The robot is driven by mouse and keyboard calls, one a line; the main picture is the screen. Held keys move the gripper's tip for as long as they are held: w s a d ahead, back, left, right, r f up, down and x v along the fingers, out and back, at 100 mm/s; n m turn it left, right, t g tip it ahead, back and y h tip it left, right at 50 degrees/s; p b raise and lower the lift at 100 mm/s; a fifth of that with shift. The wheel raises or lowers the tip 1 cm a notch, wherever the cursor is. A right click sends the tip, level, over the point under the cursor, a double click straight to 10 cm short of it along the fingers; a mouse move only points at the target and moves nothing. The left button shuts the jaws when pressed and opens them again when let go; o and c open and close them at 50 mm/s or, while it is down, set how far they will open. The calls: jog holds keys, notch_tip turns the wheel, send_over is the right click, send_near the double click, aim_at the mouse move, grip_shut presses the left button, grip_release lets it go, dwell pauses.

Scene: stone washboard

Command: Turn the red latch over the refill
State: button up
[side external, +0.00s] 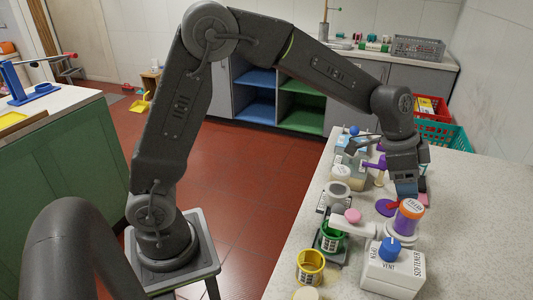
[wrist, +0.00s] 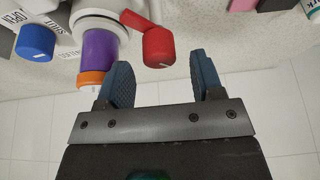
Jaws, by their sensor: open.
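The red latch (wrist: 157,40) shows in the wrist view as a short bar ending in a thick round knob with a white mark. Its knob lies between the fingertips of my gripper (wrist: 160,66), with a gap visible on both sides. The refill (wrist: 99,48), purple with an orange end, is just left of the latch, in a white round holder (wrist: 88,22). In the side view the refill (side external: 407,222) stands right below my gripper (side external: 405,190). My gripper is open and empty.
A white softener box (side external: 393,272) with a blue knob (side external: 390,249) stands in front of the refill. A green cup (side external: 331,236) and a yellow cup (side external: 310,267) stand to the left. The counter (side external: 480,225) is clear on the right.

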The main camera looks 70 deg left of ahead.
jog(key=v, duration=1.2)
jog(key=s+a+f+n+t+y, duration=0.1)
jog(key=s+a+f+n, duration=0.1)
jog(key=s, duration=0.9)
jog(key=s+a+f+n+t+y, duration=0.1)
jog(key=s+a+n, duration=0.4)
jog(key=s, duration=0.7)
jog(key=shift+f+n+y, duration=0.6)
jog(key=shift+n, duration=0.2)
jog(key=shift+a, duration=0.1)
jog(key=shift+c, duration=0.2)
